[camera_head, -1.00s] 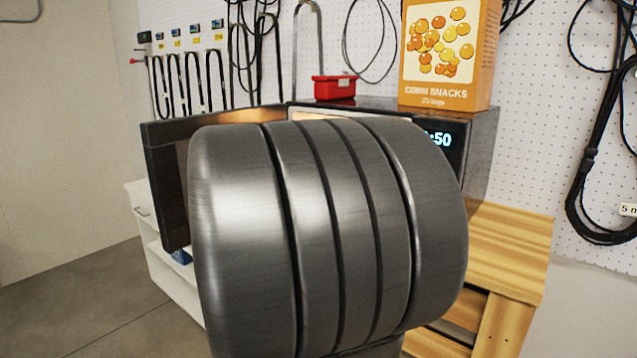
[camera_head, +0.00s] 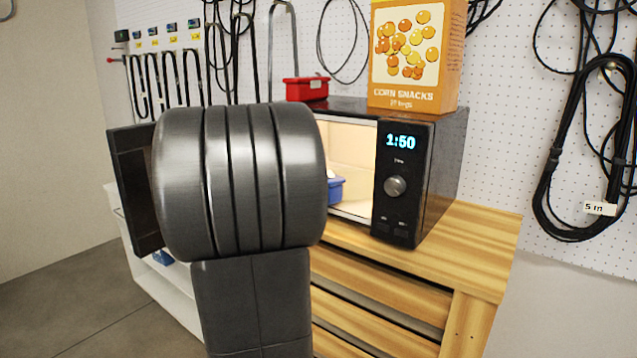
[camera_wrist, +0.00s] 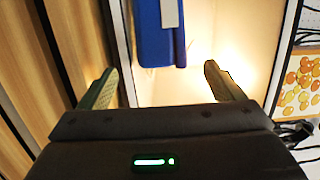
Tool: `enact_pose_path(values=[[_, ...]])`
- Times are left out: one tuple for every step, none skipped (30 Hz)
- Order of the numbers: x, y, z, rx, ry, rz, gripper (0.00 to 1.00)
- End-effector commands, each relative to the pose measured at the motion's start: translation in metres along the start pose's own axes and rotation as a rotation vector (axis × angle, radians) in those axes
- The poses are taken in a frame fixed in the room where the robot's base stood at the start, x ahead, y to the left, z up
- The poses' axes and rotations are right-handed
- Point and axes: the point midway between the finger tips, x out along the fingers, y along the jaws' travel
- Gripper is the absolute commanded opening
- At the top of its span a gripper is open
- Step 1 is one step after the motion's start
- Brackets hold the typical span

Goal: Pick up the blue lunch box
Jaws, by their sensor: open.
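The blue lunch box (camera_head: 336,189) sits inside the open, lit microwave (camera_head: 405,185); in the head view only its right end shows, as my arm covers the rest. In the wrist view the blue lunch box (camera_wrist: 160,35) is at the top, with a pale grey strip on it. My gripper (camera_wrist: 160,80) is open and empty, its two fingers spread at the microwave's opening. The lunch box lies ahead of the fingers, between their lines, not held. My gripper is hidden behind my arm in the head view.
The microwave door (camera_head: 133,190) stands open at the left. A corn snacks box (camera_head: 415,55) and a red bin (camera_head: 306,88) are on or behind the microwave's top. The wooden table (camera_head: 460,245) has bare room at the right. Cables hang on the pegboard.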

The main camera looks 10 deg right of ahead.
Motion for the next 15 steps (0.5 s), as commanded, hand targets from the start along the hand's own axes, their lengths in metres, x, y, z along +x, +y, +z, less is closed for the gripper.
enact_pose_path(values=[[0.008, -0.003, -0.001, -0.003, 0.003, 0.001, 0.87], [0.013, -0.004, -0.002, -0.003, 0.003, 0.001, 0.87], [0.019, -0.004, -0.003, -0.002, 0.004, 0.001, 0.87], [0.023, -0.004, -0.003, -0.004, 0.003, 0.002, 0.87], [0.027, -0.003, -0.003, -0.004, 0.002, 0.002, 0.87], [0.032, -0.003, -0.003, -0.002, 0.002, 0.001, 0.87], [0.035, -0.003, -0.003, -0.001, 0.002, 0.001, 0.87], [0.038, -0.003, -0.003, -0.002, 0.002, 0.001, 0.87], [0.041, -0.003, -0.003, -0.002, 0.002, 0.000, 0.87], [0.042, -0.003, -0.003, -0.002, 0.001, 0.000, 0.87], [0.043, -0.002, -0.003, -0.002, 0.001, 0.000, 0.87], [0.044, -0.002, -0.003, -0.002, 0.001, -0.001, 0.87], [0.044, -0.002, -0.003, -0.001, 0.000, -0.001, 0.87], [0.044, -0.002, -0.003, -0.001, 0.000, -0.001, 0.87], [0.044, -0.002, -0.003, -0.001, 0.000, -0.001, 0.87]])
